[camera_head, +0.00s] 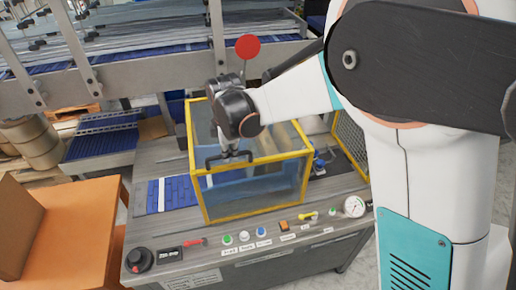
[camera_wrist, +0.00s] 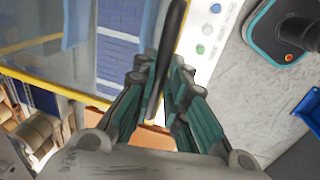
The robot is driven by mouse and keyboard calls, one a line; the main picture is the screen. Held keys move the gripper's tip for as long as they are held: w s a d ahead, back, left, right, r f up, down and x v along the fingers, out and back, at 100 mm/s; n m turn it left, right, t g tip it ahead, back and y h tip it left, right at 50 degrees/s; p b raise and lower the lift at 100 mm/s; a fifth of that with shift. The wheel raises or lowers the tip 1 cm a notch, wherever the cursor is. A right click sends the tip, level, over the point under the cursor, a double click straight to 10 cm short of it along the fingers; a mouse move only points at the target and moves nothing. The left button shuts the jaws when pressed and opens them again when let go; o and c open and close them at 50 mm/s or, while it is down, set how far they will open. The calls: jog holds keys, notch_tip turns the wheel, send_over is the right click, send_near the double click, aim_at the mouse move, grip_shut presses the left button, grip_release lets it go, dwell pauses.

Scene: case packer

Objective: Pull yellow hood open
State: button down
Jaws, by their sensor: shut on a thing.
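The yellow hood (camera_head: 251,161) is a clear-panelled box with a yellow frame on the machine's worktop. Its front panel stands upright and its frame looks closed. A dark bar handle (camera_head: 229,157) runs across the upper front of the hood. My gripper (camera_head: 230,146) is at that handle from above. In the wrist view the dark handle (camera_wrist: 172,35) passes between the two fingers of my gripper (camera_wrist: 165,80), which are shut on it. The yellow frame edge (camera_wrist: 60,87) and clear panel show at left there. The fingers hide part of the handle.
A control panel (camera_head: 262,243) with buttons, switches and a gauge (camera_head: 354,207) runs along the front edge. An orange box (camera_head: 76,225) stands at left. Blue conveyor sections (camera_head: 103,143) lie at left and behind. A red disc (camera_head: 247,47) stands above the hood.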

aim_at(207, 159)
jog(key=a, duration=0.2)
jog(key=s+a, duration=0.1)
jog(key=a, duration=0.1)
jog(key=s+a, duration=0.1)
jog(key=a, duration=0.1)
jog(key=shift+s+a+b, duration=0.1)
jog(key=shift+a+b, duration=0.2)
jog(key=shift+a, duration=0.05)
jog(key=c, duration=1.6)
grip_release()
jog(key=shift+r, duration=0.15)
notch_tip(207, 159, up, 12)
jog(key=s, duration=0.2)
jog(key=shift+s+d+f, duration=0.15)
jog(key=shift+d+f, duration=0.1)
jog(key=shift+d, duration=0.1)
